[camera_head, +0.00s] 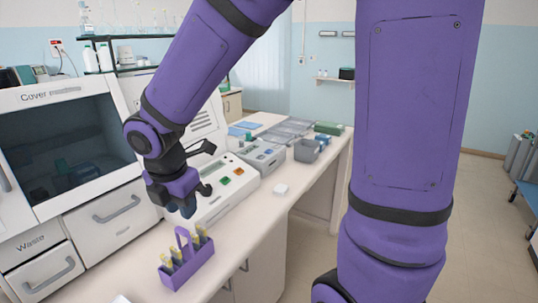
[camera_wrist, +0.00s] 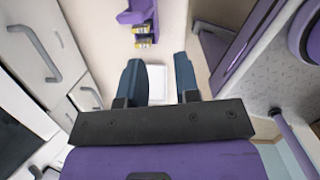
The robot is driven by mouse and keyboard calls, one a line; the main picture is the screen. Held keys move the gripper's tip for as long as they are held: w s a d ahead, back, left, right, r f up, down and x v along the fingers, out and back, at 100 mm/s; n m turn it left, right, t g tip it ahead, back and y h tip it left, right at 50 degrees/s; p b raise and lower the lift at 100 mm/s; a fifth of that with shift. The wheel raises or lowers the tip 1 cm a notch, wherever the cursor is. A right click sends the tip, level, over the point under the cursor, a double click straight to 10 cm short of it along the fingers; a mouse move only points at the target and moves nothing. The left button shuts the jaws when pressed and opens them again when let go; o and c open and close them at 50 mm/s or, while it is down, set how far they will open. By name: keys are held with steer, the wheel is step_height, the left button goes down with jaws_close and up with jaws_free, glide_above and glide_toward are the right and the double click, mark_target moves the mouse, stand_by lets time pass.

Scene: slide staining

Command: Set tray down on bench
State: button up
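The purple tray (camera_head: 187,262) stands upright on the bench (camera_head: 262,215), near its front edge. It has a raised loop handle and holds several yellowish, dark-banded pieces. In the wrist view the tray (camera_wrist: 138,17) shows at the top edge, partly cut off, beyond my fingertips. My gripper (camera_head: 188,207) is above and behind the tray in the head view, apart from its handle. In the wrist view my gripper (camera_wrist: 158,70) has its two dark blue fingers spread with nothing held between them. A white square (camera_wrist: 156,82) shows in the gap, on the surface beyond.
The cover machine (camera_head: 70,150) and waste drawer (camera_head: 40,270) stand at left. A white device with coloured buttons (camera_head: 225,190) is behind the tray, with grey boxes (camera_head: 262,155) farther back.

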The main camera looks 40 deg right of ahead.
steer(key=s+d+r+m+t, duration=0.1)
steer(key=s+d+r+m, duration=0.2)
steer(key=m, duration=0.4)
steer(key=s+d+r+m+t+y, duration=0.1)
steer(key=s+d+r+m, duration=0.2)
steer(key=s+r+m, duration=0.2)
steer(key=s+d+r+m+t, duration=0.1)
steer(key=s+d+r+m, duration=0.3)
steer(key=s+m, duration=0.3)
steer(key=r+m, duration=0.1)
steer(key=m, duration=0.2)
steer(key=shift+s+m+t+y, duration=0.25)
steer(key=shift+m+t+y, duration=0.05)
steer(key=shift+m+y, duration=0.1)
